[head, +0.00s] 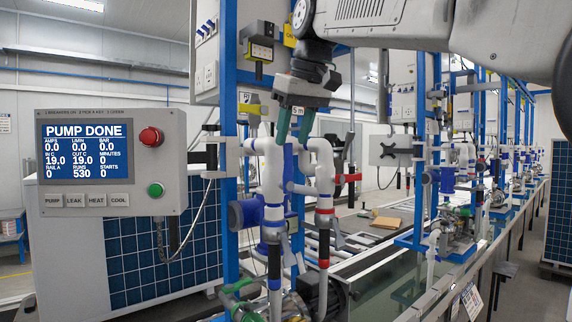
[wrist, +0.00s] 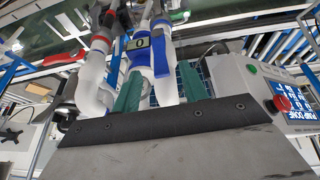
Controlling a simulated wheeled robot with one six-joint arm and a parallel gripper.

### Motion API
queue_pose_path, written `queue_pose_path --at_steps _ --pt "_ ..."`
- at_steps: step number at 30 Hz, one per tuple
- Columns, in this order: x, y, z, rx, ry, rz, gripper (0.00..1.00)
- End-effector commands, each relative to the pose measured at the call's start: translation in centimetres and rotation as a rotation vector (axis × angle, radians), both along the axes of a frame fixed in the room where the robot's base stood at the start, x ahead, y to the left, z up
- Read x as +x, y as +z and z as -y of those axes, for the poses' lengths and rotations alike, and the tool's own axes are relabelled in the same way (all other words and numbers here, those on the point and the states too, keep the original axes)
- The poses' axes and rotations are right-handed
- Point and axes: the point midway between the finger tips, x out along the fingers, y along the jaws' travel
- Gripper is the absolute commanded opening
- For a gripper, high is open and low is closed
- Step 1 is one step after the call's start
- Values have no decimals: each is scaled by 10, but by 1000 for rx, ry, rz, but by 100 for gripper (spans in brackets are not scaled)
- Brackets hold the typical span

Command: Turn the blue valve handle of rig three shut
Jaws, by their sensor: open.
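I cannot read a rig number here.
A red valve handle (head: 348,178) sits on the second pipe, close to the right. A control panel (head: 110,162) at left reads PUMP DONE, with red and green buttons. Blue uprights (head: 229,130) stand close around my gripper. More rigs line the bench at right.

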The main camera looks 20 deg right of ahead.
Motion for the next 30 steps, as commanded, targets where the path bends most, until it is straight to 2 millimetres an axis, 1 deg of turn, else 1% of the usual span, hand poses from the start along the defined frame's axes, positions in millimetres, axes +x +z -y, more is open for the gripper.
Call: queue_pose_path --at_steps 9,12,17,24,25,26,27,29,30 --pt "18 -46 -5 0 1 -4 43" --pt "23 -57 -6 0 1 -3 43" --pt "26 -66 -6 0 1 -1 43" --pt "27 -67 -6 0 0 0 43" --pt "27 -67 -6 0 0 0 41" --pt "27 -67 -6 0 0 0 32" --pt "27 -67 -6 0 0 0 21" --pt "27 -67 -6 0 0 0 4" --pt "27 -67 -6 0 0 0 0"
